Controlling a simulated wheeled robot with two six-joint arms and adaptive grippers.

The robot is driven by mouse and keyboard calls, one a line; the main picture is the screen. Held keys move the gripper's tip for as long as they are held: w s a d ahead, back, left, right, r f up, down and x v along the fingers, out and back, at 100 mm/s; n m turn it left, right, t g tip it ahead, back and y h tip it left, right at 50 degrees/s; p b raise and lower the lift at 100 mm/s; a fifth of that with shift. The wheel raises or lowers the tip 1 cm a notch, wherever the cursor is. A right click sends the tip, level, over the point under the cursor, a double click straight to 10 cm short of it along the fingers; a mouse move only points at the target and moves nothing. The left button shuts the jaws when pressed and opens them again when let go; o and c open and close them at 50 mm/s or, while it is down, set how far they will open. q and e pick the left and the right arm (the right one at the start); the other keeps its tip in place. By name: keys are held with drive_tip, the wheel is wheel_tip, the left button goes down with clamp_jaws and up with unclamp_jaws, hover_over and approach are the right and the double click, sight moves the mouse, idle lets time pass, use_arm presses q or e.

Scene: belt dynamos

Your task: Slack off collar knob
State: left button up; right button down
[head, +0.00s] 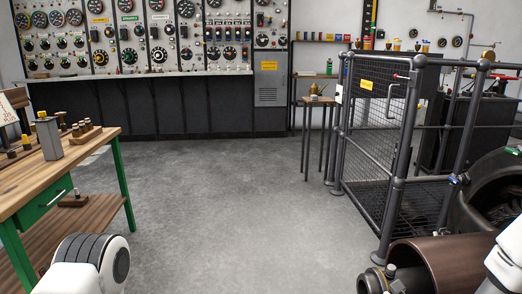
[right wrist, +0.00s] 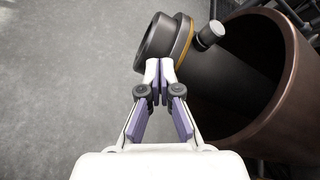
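In the right wrist view a dark collar (right wrist: 155,42) with a brass-coloured band sits on a dark shaft that runs into a brown cylinder. Its knob (right wrist: 211,34), a small grey cylinder with a pale end, sticks out on the right side. My right gripper (right wrist: 160,68) has its fingertips together, with nothing visible between them. The tips overlap the collar's lower edge in the picture, left of and below the knob; I cannot tell whether they touch. In the head view the collar (head: 374,281) is at the bottom right. My left gripper is out of view.
The brown cylinder (head: 445,262) stands close beside the collar. A mesh cage (head: 380,130) rises behind it, with dark machinery at the right. A wooden workbench (head: 85,148) with green legs is at the left. The grey floor between is clear.

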drive_tip(key=shift+a, duration=0.1)
idle(0.4)
drive_tip(key=s+d+r+n+p, duration=0.1)
drive_tip(key=s+r+n+p, duration=0.35)
drive_tip(key=s+p, duration=0.2)
drive_tip(key=w+f+n+b, duration=0.1)
drive_tip(key=w+f+b, duration=0.2)
drive_tip(key=w, duration=0.3)
drive_tip(key=shift+w+a+f+b, duration=0.2)
drive_tip(key=shift+w+f+b, duration=0.2)
drive_tip(key=shift+f, duration=0.2)
drive_tip(key=shift+n, duration=0.25)
